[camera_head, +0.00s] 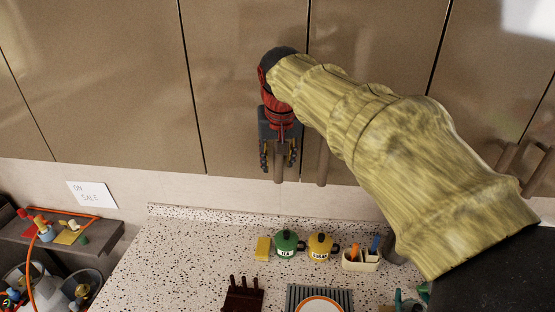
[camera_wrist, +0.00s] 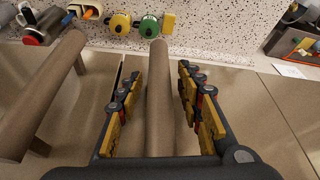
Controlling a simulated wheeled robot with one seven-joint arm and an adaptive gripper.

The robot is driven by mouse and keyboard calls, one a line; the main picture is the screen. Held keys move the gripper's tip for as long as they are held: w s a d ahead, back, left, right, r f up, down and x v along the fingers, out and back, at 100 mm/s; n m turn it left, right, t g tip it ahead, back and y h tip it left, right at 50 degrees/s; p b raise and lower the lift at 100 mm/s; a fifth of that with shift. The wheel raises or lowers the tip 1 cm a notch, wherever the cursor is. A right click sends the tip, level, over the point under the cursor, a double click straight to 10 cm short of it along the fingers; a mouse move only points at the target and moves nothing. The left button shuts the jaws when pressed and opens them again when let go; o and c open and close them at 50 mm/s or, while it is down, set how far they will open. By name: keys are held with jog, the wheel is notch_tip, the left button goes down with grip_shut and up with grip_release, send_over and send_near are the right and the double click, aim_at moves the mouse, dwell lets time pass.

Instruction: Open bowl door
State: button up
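The brown cabinet door (camera_head: 235,70) in front of my arm is shut flush with its neighbours. No bowl shows, so I cannot tell what is behind it. Its upright bar handle (camera_head: 279,174) is near the door's lower right corner. My gripper (camera_head: 278,164) is open, pointing down over this handle. In the wrist view, the handle (camera_wrist: 160,90) runs between the two spread fingers of my gripper (camera_wrist: 160,76), with a gap showing on each side. The handle's upper part is hidden behind my gripper in the head view.
A second bar handle (camera_head: 322,166) is close to the right, on the neighbouring door. Below is a speckled counter (camera_head: 180,265) with a green pot (camera_head: 286,247), a yellow pot (camera_head: 320,248) and a utensil holder (camera_head: 360,262). An "ON SALE" sign (camera_head: 92,194) is at left.

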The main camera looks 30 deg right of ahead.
jog(key=shift+w+f, duration=0.15)
jog(key=shift+f, duration=0.3)
grip_shut()
dwell(0.3)
dwell(0.4)
